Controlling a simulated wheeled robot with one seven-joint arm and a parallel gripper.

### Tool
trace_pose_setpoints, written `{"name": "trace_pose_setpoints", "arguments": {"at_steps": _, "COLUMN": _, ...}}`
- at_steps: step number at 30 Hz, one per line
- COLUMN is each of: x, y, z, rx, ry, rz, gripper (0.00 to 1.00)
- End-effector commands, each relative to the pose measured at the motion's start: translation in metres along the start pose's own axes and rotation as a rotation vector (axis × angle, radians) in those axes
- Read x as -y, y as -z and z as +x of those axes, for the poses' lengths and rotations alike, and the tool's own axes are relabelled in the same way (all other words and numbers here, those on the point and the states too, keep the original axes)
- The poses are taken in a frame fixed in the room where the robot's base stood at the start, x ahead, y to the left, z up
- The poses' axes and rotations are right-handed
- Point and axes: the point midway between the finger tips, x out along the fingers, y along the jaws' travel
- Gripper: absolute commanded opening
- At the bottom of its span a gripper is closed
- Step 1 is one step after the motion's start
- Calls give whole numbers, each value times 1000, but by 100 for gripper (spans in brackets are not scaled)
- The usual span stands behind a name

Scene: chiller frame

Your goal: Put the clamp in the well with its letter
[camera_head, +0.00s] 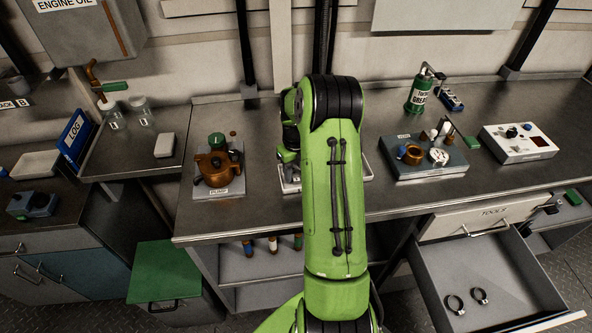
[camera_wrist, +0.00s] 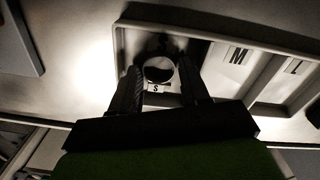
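A shallow light tray (camera_wrist: 215,88) has wells marked with the letters S (camera_wrist: 155,88), M (camera_wrist: 237,56) and L (camera_wrist: 293,66) in the wrist view. My gripper (camera_wrist: 160,70) is over the S well. A dark round clamp (camera_wrist: 158,55) is between its fingertips, and the fingers look closed against its sides. Whether the clamp touches the well floor is too dark to tell. In the head view my arm hides the gripper and most of the tray (camera_head: 291,187). Two other clamps (camera_head: 455,304) (camera_head: 479,296) lie in the open drawer.
A copper-coloured pump (camera_head: 217,168) stands left of the tray on the metal bench. A grey block with fittings (camera_head: 424,160), a green grease can (camera_head: 420,95) and a white control box (camera_head: 518,143) stand to the right. The open tools drawer (camera_head: 510,270) juts out at the lower right.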

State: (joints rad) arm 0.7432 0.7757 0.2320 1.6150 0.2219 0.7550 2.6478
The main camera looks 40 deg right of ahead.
Motion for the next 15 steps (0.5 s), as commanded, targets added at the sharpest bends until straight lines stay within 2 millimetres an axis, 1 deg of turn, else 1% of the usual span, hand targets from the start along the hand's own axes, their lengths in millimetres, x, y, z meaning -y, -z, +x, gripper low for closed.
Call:
{"name": "trace_pose_setpoints", "arguments": {"at_steps": 4, "x": 0, "y": 0, "z": -2, "rx": 0, "ry": 0, "rz": 0, "gripper": 46}}
{"name": "trace_pose_setpoints", "arguments": {"at_steps": 7, "x": 0, "y": -1, "z": -15, "rx": 4, "ry": 2, "rz": 0, "gripper": 46}}
{"name": "trace_pose_setpoints", "arguments": {"at_steps": 8, "x": 1, "y": -1, "z": -22, "rx": 5, "ry": 2, "rz": 0, "gripper": 46}}
{"name": "trace_pose_setpoints", "arguments": {"at_steps": 15, "x": 0, "y": -1, "z": -88, "rx": 6, "ry": 2, "rz": 0, "gripper": 46}}
